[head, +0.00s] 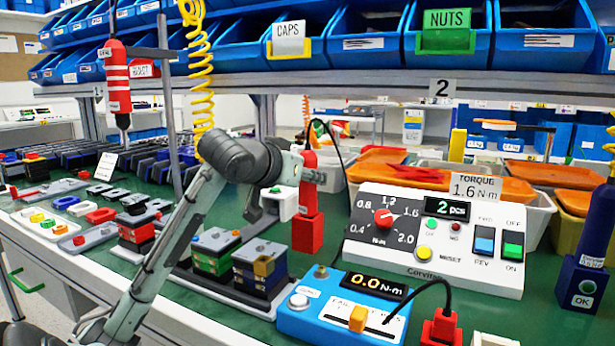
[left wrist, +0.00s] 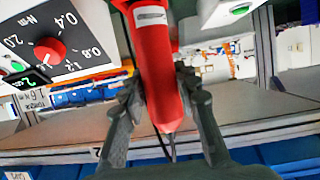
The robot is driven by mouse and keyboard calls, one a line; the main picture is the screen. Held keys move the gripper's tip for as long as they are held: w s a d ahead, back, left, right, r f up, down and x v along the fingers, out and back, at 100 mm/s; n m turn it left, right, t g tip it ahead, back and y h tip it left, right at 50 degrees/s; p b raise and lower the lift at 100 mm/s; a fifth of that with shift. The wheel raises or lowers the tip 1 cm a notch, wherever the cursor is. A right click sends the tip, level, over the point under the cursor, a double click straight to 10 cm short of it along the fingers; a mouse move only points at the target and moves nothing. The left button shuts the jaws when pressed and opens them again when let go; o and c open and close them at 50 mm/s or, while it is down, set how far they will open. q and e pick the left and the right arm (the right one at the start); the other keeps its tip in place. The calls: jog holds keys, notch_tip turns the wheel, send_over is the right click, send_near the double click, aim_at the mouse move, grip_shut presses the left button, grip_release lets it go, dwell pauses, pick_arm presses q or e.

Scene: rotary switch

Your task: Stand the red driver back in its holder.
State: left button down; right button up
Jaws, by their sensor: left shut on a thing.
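The red driver (head: 309,170) stands roughly upright in the middle of the head view, with a dark cable at its top. It also fills the centre of the left wrist view (left wrist: 158,60), where it appears upside down. My left gripper (left wrist: 158,85) is shut on its body, with one finger on each side. In the head view my left gripper (head: 302,176) is partly hidden by my own wrist. A red block-shaped holder (head: 307,236) is directly below the driver. I cannot tell whether the driver's lower end is inside it. My right gripper is not in view.
A white torque panel (head: 440,240) with a red knob (head: 383,217) stands right of the holder. A blue torque meter (head: 345,310) is in front. A white box with a green button (head: 282,203) is just left. A red-striped driver (head: 117,85) hangs at left.

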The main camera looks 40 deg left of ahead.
pick_arm(q)
jog(key=shift+f, duration=0.2)
dwell(0.3)
jog(key=c, duration=1)
grip_release()
jog(key=shift+c, duration=0.2)
jog(key=shift+f, duration=0.15)
jog(key=v, duration=0.7)
jog(key=shift+s, duration=0.25)
